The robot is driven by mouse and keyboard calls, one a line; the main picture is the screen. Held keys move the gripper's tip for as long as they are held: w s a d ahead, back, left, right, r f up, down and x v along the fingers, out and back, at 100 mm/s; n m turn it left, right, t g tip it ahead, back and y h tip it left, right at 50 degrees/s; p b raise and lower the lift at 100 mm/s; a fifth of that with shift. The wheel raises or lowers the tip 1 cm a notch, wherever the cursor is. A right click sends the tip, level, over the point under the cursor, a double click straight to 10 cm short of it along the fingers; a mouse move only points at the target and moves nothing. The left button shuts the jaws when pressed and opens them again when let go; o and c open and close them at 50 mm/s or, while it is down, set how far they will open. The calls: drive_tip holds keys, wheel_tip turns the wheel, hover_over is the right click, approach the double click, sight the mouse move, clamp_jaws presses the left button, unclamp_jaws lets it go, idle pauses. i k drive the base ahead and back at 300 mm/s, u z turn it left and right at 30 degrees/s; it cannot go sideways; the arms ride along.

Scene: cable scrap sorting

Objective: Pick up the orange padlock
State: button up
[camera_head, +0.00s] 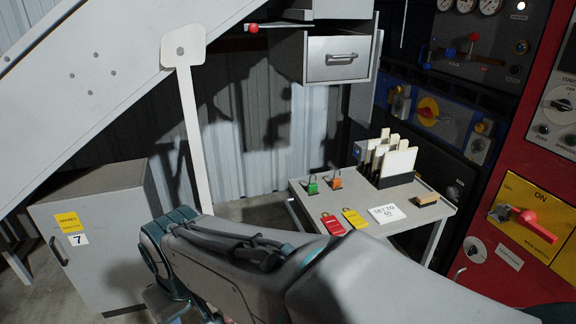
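The orange padlock (336,182) stands on the small grey table (425,218) near its back left, with its shackle upward. A green padlock (313,187) stands just to its left, with a small gap between them. My arm crosses the lower middle of the view, in front of the table's front edge. My gripper is not visible; the end of my arm goes down out of the frame at the lower left.
A grey cabinet (105,225) stands left. Red and blue control panels stand right.

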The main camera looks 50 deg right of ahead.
sight(337, 182)
drive_tip(key=z, duration=0.7)
drive_tip(key=i, duration=1)
drive_tip(key=z, duration=1.5)
drive_tip(key=i, duration=0.4)
drive_tip(key=z, duration=0.2)
